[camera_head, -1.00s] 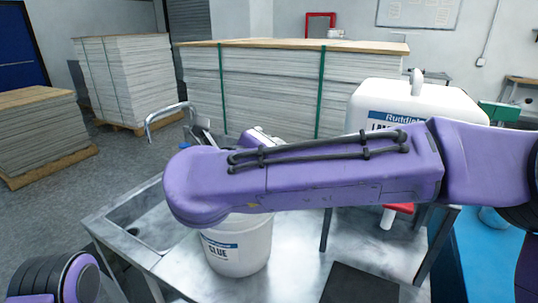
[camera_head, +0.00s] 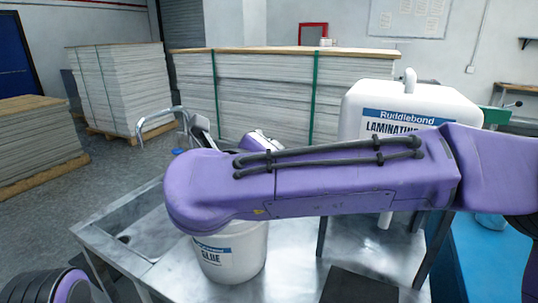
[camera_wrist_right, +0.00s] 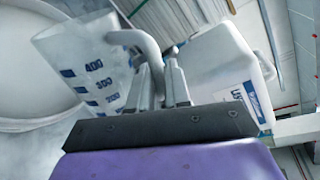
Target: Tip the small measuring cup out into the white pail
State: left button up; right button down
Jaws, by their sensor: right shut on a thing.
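The white pail (camera_head: 228,258), labelled GLUE, stands on the metal bench; my right arm hides part of its top. The right wrist view shows the pail's round rim and pale inside (camera_wrist_right: 45,65) at the left. The small measuring cup (camera_wrist_right: 85,65), translucent with blue marks, appears there tilted, in front of the pail's rim. My right gripper (camera_wrist_right: 163,72) is shut on the cup's handle (camera_wrist_right: 138,42). Whether anything is in the cup or flowing out cannot be told. My left gripper is out of view; only part of that arm shows at lower left.
A big white laminating-glue container (camera_head: 400,108) stands on a raised stand behind my right arm. A sink basin (camera_head: 130,235) is at the bench's left. A dark mat (camera_head: 358,286) lies at the front. Stacked boards (camera_head: 290,95) stand behind.

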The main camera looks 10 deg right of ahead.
jog(key=shift+d+f+b, duration=0.1)
jog(key=shift+f+b, duration=0.15)
jog(key=shift+b, duration=0.4)
jog(key=shift+s+d+f+m+t+y+b, duration=0.2)
jog(key=shift+d+m+t+b, duration=0.15)
jog(key=shift+b, duration=1.05)
jog(key=shift+s+d+f+m+t+y+b, duration=0.1)
jog(key=shift+d+f+m+t+y+b, duration=0.25)
jog(key=shift+b, duration=1)
jog(key=shift+d+r, duration=0.15)
jog(key=shift+r, duration=0.1)
jog(key=shift+b, duration=0.3)
jog(key=shift+f+b, duration=0.1)
jog(key=shift+b, duration=0.35)
jog(key=shift+d+m+t+y+b, duration=0.35)
jog(key=shift+d+m+t+b, duration=0.45)
jog(key=shift+b, duration=1.6)
jog(key=shift+a+m, duration=0.2)
jog(key=shift+m, duration=0.1)
